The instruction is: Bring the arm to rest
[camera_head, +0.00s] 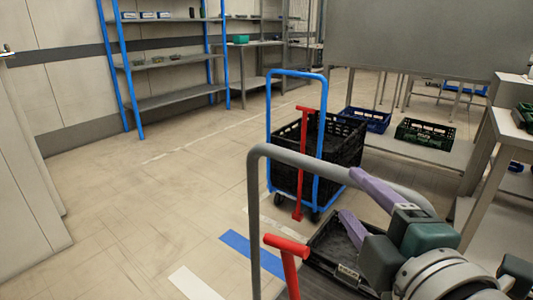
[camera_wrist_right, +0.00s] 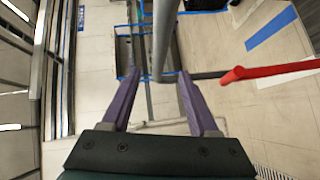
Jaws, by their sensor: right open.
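My right gripper (camera_head: 362,206) shows at the lower right of the head view, with two purple fingers spread apart and nothing clasped between them. It is beside the grey handle bar (camera_head: 300,160) of the near cart. In the right wrist view my right gripper (camera_wrist_right: 158,78) is also open, and the grey bar (camera_wrist_right: 162,35) runs up the picture across the gap between the fingers. I cannot tell how far the bar is from the fingers. My left gripper is not in view.
The near cart has a red lever (camera_head: 286,246) and a dark crate (camera_head: 330,240). Behind stands a blue-framed cart (camera_head: 268,120) with a black crate (camera_head: 345,140). A shelf rack (camera_head: 165,65) is at the back left. Green (camera_head: 425,134) and blue crates (camera_head: 368,120) lie right. Floor at left is clear.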

